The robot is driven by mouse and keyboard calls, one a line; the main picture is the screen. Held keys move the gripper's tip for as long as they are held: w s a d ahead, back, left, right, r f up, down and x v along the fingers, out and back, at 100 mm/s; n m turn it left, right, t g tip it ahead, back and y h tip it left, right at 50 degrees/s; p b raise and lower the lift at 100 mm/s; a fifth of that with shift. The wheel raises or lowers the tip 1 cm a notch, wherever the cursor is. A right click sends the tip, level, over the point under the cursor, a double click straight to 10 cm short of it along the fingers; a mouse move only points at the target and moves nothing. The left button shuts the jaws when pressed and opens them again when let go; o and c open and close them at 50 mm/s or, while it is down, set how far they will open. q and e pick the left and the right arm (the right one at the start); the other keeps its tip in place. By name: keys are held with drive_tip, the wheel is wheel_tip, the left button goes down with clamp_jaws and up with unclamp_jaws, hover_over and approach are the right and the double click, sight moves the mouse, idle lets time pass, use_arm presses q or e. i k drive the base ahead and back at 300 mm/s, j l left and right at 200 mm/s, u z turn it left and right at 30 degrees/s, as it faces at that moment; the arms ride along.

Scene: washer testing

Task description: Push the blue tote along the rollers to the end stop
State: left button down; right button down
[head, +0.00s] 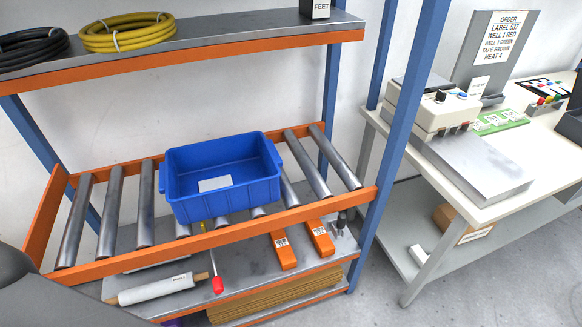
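The blue tote (222,203) sits upright on the metal rollers (108,212) of the shelf's middle level, with a white label inside on its bottom. Several bare rollers show to its left, and some to its right. An upright orange plate (44,222) closes the left end of the roller bed, well apart from the tote; I take it for the end stop. The front orange rail (110,266) runs below the tote. Neither of my grippers shows. A dark grey rounded part at the lower left corner looks like my arm.
Blue posts (395,120) frame the shelf. The upper shelf (210,42) overhangs the rollers and holds a yellow coil (127,33). Below lie a white roll (160,288), a red-tipped tool (217,283) and orange boxes (284,252). A workbench (470,200) stands at right.

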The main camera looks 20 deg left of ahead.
sight(253, 162)
drive_tip(key=l+u, duration=0.15)
drive_tip(key=l, duration=1.25)
drive_tip(key=k, duration=0.05)
